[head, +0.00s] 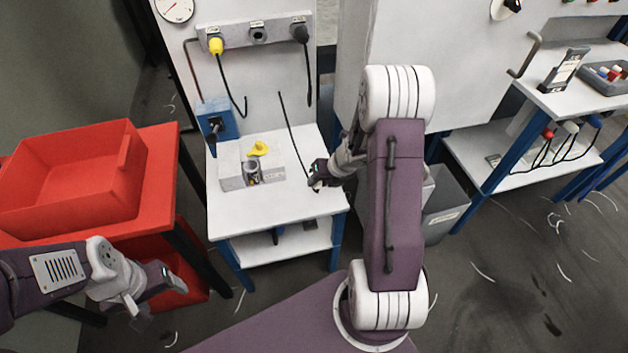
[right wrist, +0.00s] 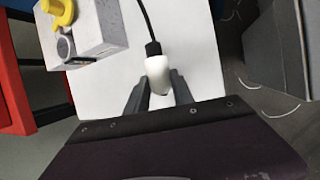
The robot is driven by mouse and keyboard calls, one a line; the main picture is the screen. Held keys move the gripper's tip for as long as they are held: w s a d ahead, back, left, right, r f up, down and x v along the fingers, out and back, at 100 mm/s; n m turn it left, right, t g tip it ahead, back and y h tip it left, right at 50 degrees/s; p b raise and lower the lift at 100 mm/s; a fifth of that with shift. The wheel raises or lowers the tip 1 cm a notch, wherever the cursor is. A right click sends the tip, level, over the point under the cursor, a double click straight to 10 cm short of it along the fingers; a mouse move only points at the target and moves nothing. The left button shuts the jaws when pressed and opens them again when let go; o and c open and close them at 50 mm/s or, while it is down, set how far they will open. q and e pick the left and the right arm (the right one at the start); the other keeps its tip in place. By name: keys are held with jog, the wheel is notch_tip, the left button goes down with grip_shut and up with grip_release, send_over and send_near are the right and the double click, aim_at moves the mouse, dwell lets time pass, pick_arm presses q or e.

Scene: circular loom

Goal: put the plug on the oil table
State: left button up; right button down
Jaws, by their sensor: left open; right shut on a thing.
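The white plug (right wrist: 158,70) with a black cable (right wrist: 146,22) sits between the two dark fingers of my right gripper (right wrist: 158,92) in the right wrist view. In the head view my right gripper (head: 316,186) is over the right part of a white table (head: 235,208); the plug is too small there to make out clearly. Whether it touches the tabletop I cannot tell. No label shows which table is the oil table. My left gripper (head: 160,300) is open and empty at the lower left, in front of the red table.
A grey block (head: 232,170) with a yellow handle (head: 258,148) stands on the white table. A red crate (head: 70,185) is at the left, a grey bin (head: 443,205) at the right. A wall strip (head: 257,34) holds yellow and black plugs. The white table's front is clear.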

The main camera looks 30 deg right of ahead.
aim_at(314, 195)
jog(key=shift+a+r, duration=0.1)
jog(key=shift+r, duration=0.05)
notch_tip(314, 195, down, 4)
jog(key=b, duration=0.3)
jog(key=shift+b, duration=0.4)
jog(key=shift+f+b, duration=0.3)
jog(key=shift+s+f+b, duration=0.2)
jog(key=shift+f+b, duration=0.05)
jog(key=shift+b, duration=0.1)
